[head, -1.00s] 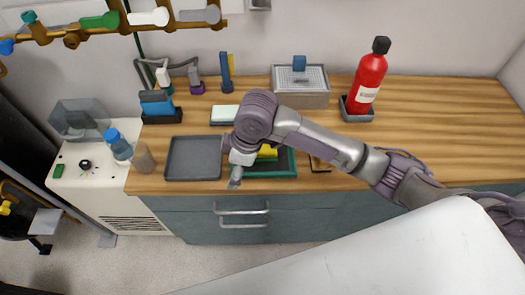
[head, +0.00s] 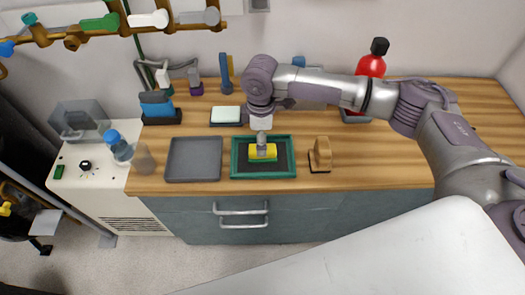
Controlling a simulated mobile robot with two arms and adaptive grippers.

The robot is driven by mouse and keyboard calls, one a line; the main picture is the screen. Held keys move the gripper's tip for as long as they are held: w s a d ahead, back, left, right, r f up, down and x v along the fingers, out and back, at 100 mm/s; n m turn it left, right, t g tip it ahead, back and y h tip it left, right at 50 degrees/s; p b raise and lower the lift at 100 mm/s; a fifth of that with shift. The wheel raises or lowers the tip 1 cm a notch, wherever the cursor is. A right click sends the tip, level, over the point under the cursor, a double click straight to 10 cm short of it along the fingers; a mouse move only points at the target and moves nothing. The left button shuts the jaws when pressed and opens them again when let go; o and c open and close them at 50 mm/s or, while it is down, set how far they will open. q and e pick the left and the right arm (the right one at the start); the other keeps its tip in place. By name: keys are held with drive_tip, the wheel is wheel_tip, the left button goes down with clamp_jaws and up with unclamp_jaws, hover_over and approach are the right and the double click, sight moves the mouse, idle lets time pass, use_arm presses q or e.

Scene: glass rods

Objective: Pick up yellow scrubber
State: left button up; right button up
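The yellow scrubber (head: 257,153), with a green underside, lies on the dark inside of a green-rimmed tray (head: 234,172) on the wooden counter. My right gripper (head: 262,147) points down right at the scrubber, its tip overlapping the scrubber's top. The fingers are small and seen almost edge-on, so I cannot tell whether they are open, shut or touching it. My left gripper is not in view.
An empty grey tray (head: 193,160) is left of the green tray. A brown brush (head: 322,154) stands to its right. A white-topped pad (head: 226,114) lies behind. A red bottle (head: 371,66) is partly behind my arm. The right counter has free room.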

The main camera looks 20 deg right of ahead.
drive_tip(key=shift+d+f+p, duration=0.15)
drive_tip(key=shift+f+p, duration=0.35)
drive_tip(key=shift+f, duration=2.4)
drive_tip(key=c, duration=1)
drive_tip(key=shift+c, duration=0.2)
drive_tip(key=shift+r, duration=0.1)
drive_tip(key=shift+r, duration=0.65)
wheel_tip(320, 180, up, 3)
drive_tip(key=shift+f+b, duration=0.1)
drive_tip(key=shift+b, duration=0.3)
drive_tip(key=s+d+r, duration=0.6)
drive_tip(key=s+d, duration=0.2)
drive_tip(key=shift+s+r+b, duration=0.3)
drive_tip(key=shift+s+r, duration=0.1)
drive_tip(key=o, duration=0.4)
drive_tip(key=c, duration=0.5)
